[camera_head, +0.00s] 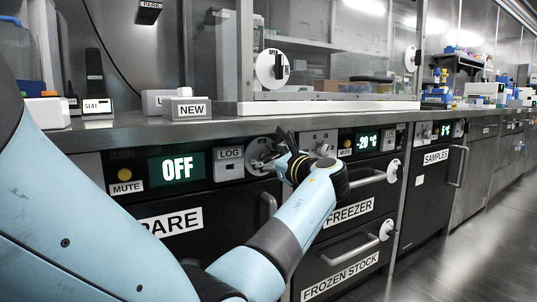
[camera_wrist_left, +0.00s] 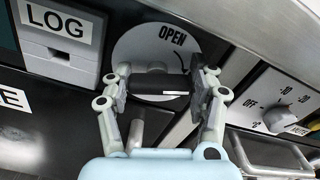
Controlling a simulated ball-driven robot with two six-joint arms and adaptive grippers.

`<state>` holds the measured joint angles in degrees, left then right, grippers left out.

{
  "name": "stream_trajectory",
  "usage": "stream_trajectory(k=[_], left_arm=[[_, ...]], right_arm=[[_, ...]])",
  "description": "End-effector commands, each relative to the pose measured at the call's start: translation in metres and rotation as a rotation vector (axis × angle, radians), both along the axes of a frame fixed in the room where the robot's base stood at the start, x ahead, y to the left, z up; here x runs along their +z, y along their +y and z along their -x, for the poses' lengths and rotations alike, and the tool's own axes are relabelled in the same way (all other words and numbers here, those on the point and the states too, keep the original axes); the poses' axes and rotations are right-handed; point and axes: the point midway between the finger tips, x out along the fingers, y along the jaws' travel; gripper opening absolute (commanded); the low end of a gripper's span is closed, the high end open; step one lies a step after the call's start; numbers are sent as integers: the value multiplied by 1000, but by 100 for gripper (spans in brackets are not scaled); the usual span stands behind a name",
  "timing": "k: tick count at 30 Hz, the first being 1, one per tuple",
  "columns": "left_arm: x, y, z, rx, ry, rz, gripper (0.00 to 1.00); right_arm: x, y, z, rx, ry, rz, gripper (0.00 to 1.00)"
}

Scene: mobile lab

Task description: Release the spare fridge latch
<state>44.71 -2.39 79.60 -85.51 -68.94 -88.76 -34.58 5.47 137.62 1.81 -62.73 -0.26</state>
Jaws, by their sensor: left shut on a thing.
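The spare fridge (camera_head: 230,208) is the dark under-bench unit with a partly covered label and an "OFF" display (camera_head: 177,168). Its latch is a round white disc (camera_head: 257,149) at the upper right of the front. In the left wrist view the disc (camera_wrist_left: 135,47) has "OPEN" printed near its rim and a black latch handle (camera_wrist_left: 160,86) across it, with a white mark on its edge. My left gripper (camera_wrist_left: 162,80) is shut on this handle, one finger at each end. In the head view my left gripper (camera_head: 280,157) partly covers the disc. My right gripper is out of view.
The freezer (camera_head: 347,210), with a "-20 °C" display, stands directly right, its drawer handles sticking out. A knob (camera_wrist_left: 275,120) with temperature marks is right of the disc. The bench (camera_head: 140,130) above holds boxes and devices. Floor (camera_head: 480,240) at right is clear.

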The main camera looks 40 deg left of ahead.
Motion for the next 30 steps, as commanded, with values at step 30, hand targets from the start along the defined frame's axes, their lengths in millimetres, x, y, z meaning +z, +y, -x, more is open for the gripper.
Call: stream_trajectory(k=[30], left_arm=[[-4,1,4,1,-877,366,26]], right_arm=[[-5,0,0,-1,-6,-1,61]])
